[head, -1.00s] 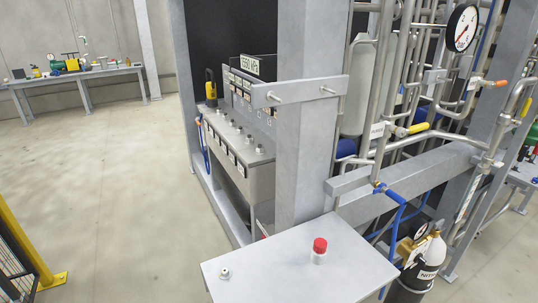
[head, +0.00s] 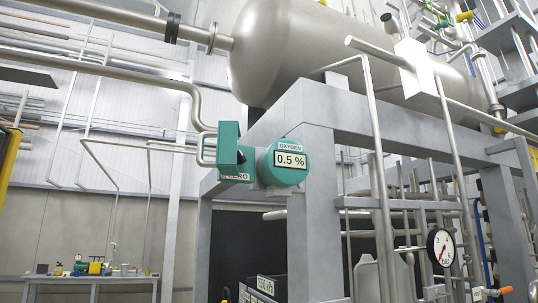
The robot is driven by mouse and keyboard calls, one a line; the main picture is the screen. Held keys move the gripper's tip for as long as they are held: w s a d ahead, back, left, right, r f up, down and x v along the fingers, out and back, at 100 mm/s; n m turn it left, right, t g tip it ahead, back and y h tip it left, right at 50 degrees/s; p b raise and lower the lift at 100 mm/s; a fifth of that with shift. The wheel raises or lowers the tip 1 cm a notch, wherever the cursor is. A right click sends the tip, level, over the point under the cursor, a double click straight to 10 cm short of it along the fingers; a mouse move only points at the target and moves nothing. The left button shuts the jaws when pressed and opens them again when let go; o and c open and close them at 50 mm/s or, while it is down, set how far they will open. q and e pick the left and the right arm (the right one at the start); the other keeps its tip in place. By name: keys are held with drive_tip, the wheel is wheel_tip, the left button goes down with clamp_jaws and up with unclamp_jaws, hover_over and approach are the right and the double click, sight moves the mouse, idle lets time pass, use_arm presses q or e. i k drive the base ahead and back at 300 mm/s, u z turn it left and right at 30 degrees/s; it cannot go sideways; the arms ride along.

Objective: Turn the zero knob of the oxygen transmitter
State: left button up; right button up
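The oxygen transmitter (head: 285,176) is a round teal housing with a display reading 0.5 % under an OXYGEN label. It is mounted high on the grey steel frame. To its left is a teal box (head: 228,146) with a partly covered label ending in ERO below it. A small dark knob (head: 241,157) shows at the right side of this box, seen edge-on; its pointer position is too small to tell. Neither of my grippers shows in the head view.
A large steel vessel (head: 340,60) lies above the frame, with pipes running left from it. A grey post (head: 315,225) stands below the transmitter. A pressure gauge (head: 441,247) is at lower right. A workbench (head: 95,279) stands far back left.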

sight(241, 159)
drive_tip(key=z, duration=0.4)
drive_tip(key=i, duration=1.05)
drive_tip(key=u, duration=0.3)
